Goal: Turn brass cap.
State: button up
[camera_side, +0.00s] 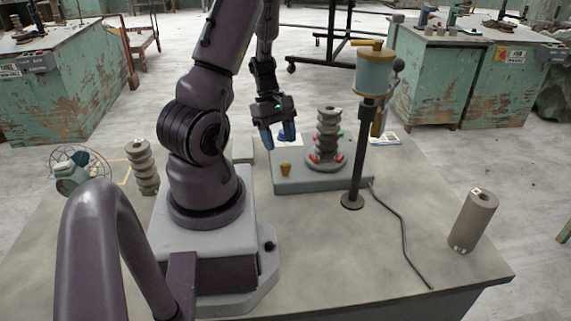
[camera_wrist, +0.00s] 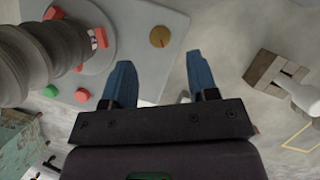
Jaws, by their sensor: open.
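The brass cap (camera_side: 285,168) is a small gold-coloured knob on the near left part of the grey box (camera_side: 310,182). In the wrist view the cap (camera_wrist: 160,37) is a round disc with a darker mark, near the box's edge. My gripper (camera_side: 278,139) has blue fingers pointing down, above the box's left part and apart from the cap. In the wrist view its fingertips (camera_wrist: 159,62) are spread with nothing between them, and the cap lies beyond the gap.
A ridged grey column (camera_side: 328,130) stands on a round plate on the box, with red and green pieces around it. A pole with a blue-and-brass container (camera_side: 374,72) stands to the right. A cable (camera_side: 403,235) and a grey cylinder (camera_side: 473,220) are farther right.

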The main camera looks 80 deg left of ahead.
aim_at(285, 163)
jog(key=x, duration=0.7)
jog(key=c, duration=0.9)
